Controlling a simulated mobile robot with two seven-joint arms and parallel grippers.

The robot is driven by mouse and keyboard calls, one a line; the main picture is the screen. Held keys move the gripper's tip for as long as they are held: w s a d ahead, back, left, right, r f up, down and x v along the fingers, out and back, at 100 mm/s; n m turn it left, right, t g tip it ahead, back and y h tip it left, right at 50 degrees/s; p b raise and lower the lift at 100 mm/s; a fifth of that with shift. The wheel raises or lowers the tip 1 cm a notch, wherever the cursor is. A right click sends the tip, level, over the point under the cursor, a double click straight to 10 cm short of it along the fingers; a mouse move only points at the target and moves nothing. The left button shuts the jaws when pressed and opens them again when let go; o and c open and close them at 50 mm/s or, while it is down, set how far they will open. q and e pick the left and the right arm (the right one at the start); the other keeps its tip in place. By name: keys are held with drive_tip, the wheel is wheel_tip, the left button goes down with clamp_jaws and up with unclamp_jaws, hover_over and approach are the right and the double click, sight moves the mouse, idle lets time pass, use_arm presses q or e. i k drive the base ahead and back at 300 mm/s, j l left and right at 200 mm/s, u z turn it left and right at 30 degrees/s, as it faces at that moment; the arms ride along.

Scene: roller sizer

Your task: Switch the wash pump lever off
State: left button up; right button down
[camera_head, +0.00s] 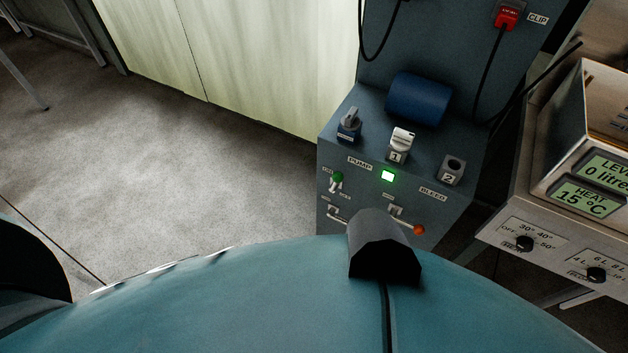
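A small lever with a green knob (337,177) stands on the front of a blue-grey machine cabinet (455,205), below and left of a label reading PUMP (360,163). Its knob points upward. Small white markings near it are too small to read surely. A square green lamp (388,175) to its right is lit. Neither of my grippers shows in this view. My own teal body fills the bottom of the picture, with a dark part of it overlapping the cabinet's lower front.
A lever with an orange knob (418,229) sits lower right, below a BLEED label (433,193). Sockets marked 1 (397,157) and 2 (448,177) and a blue cylinder (418,99) are on top. A metal unit with displays (585,195) stands right. Floor (190,185) at left is clear.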

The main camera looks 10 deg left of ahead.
sight(338, 177)
drive_tip(key=i+j+z, duration=0.1)
drive_tip(key=j, duration=1.15)
